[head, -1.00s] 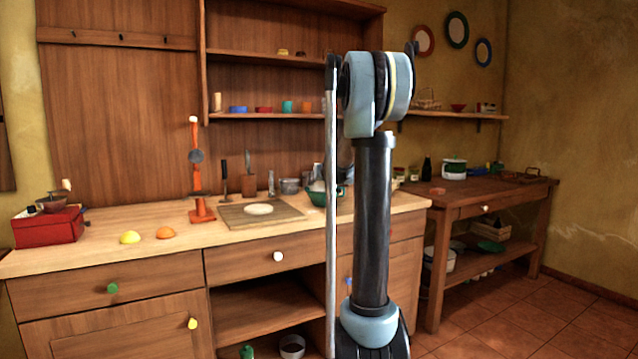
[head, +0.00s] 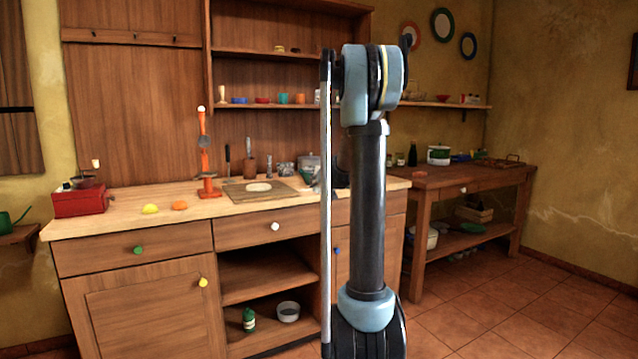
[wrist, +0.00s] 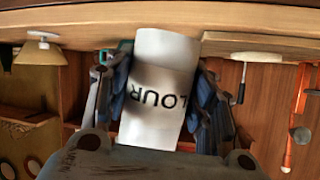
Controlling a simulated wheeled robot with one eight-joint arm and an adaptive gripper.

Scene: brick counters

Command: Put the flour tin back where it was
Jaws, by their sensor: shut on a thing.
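The white flour tin (wrist: 158,90) is between the fingers of my gripper (wrist: 160,95) in the wrist view. Its dark lettering, of which "LOUR" can be read, appears upside down. The fingers press on both sides of the tin, so my gripper is shut on it. The tin's base overlaps the wooden counter (wrist: 110,18) in this view; I cannot tell whether they touch. In the head view my arm stands in front, and the gripper and tin cannot be made out.
The wooden counter (head: 130,212) holds a red box (head: 80,202), an orange scale-like stand (head: 206,170) and a board (head: 236,193) with pale dough (head: 258,187). Shelves hang above. A side table (head: 450,178) stands right, with open tiled floor (head: 490,285) before it.

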